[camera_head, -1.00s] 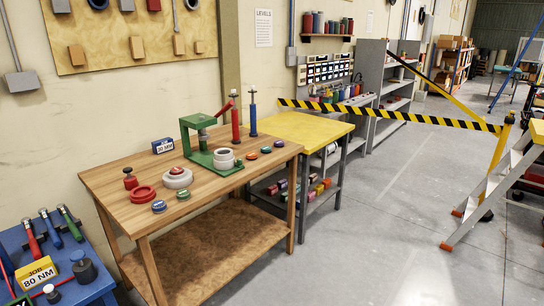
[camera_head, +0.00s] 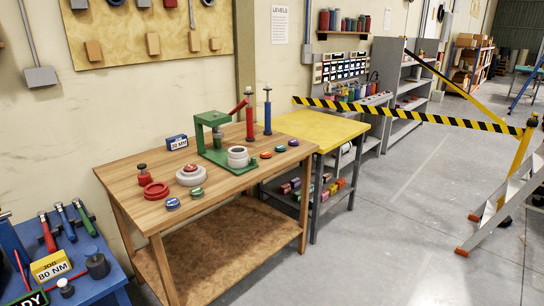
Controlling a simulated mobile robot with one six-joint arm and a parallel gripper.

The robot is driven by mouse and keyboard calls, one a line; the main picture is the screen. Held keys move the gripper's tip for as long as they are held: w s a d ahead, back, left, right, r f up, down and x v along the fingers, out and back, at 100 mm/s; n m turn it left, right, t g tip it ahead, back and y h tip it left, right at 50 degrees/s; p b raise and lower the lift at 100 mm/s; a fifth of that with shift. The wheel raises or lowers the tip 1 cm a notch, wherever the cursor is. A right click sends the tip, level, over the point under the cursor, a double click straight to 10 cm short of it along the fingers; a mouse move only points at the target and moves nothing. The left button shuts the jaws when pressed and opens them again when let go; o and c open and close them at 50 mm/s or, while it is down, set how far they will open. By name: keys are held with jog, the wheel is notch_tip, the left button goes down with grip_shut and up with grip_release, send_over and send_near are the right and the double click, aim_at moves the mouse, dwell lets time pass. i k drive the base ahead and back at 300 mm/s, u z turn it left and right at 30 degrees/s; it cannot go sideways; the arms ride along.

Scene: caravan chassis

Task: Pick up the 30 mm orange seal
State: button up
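The wooden workbench (camera_head: 130,178) stands in the middle left. On its right end lie several small round pieces in a row. One looks orange-red (camera_head: 279,149) and may be the orange seal; its size cannot be read. A green piece (camera_head: 197,192) and a blue piece (camera_head: 172,204) lie at the front edge. My gripper is not in view.
A green press (camera_head: 212,135) with a grey ring (camera_head: 237,157) stands on the bench, beside red rings (camera_head: 156,191) and a blue size sign (camera_head: 177,141). A yellow-topped table (camera_head: 318,127) adjoins it. Striped barrier tape (camera_head: 420,116) runs at right. The grey floor in front is open.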

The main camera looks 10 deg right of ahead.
aim_at(265, 154)
jog(key=z, duration=0.55)
jog(key=i, duration=0.25)
jog(key=z, duration=1.15)
jog(key=k, duration=0.1)
jog(key=u, duration=3)
jog(key=i, duration=0.7)
jog(key=z, duration=0.05)
